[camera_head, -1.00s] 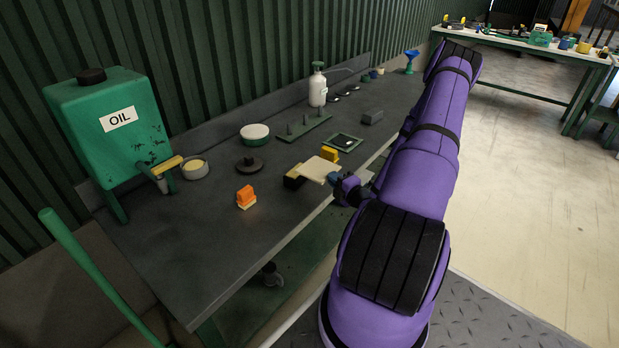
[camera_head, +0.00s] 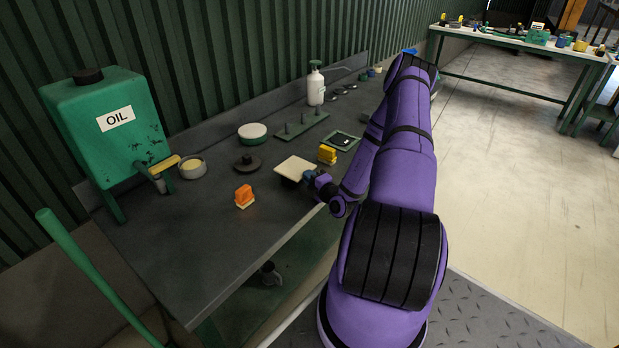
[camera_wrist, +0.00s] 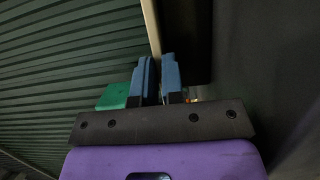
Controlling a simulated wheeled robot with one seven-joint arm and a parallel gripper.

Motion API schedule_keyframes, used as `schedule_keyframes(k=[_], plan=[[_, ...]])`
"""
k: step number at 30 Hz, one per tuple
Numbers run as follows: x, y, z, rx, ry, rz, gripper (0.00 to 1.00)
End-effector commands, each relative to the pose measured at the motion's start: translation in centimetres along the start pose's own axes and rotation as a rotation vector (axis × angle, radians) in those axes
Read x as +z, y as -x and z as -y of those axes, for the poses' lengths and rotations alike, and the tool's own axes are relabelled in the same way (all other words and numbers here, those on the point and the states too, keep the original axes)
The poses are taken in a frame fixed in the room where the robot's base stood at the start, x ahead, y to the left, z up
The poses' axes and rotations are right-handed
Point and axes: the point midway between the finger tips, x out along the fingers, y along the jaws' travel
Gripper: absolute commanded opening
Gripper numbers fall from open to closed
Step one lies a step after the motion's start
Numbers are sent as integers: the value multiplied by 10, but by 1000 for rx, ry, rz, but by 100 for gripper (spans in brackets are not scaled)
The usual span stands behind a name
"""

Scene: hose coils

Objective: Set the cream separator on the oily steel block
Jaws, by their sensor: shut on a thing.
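The cream separator (camera_head: 296,168) is a thin, flat, pale square plate, roughly level over the middle of the dark bench. My gripper (camera_head: 311,177) is shut on its near right edge. In the wrist view the separator (camera_wrist: 152,27) shows as a narrow pale strip running up from between the blue fingers (camera_wrist: 157,78). I cannot clearly pick out the oily steel block; the plate covers the spot where a dark block with a yellow patch showed earlier. Whether the separator touches anything below is hidden.
A yellow block (camera_head: 327,154) stands close right of the separator. An orange block (camera_head: 244,195) on a pale base stands left. A dark round knobbed piece (camera_head: 248,163), a pegged green plate (camera_head: 301,124) and a green oil tank (camera_head: 105,135) are farther off. Bare bench lies in front.

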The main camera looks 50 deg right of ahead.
Motion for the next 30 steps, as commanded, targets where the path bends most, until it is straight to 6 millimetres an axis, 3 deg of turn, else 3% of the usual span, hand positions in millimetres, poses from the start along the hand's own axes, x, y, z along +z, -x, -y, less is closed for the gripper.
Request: schedule_keyframes(k=[9,10,12,13,23,30], plan=[[0,0,2,1,0,1,0],[1,0,2,1,1,1,16],[0,0,2,1,1,0,32],[0,0,2,1,1,0,34],[0,0,-1,1,1,0,34],[1,35,0,-2,-1,4,34]])
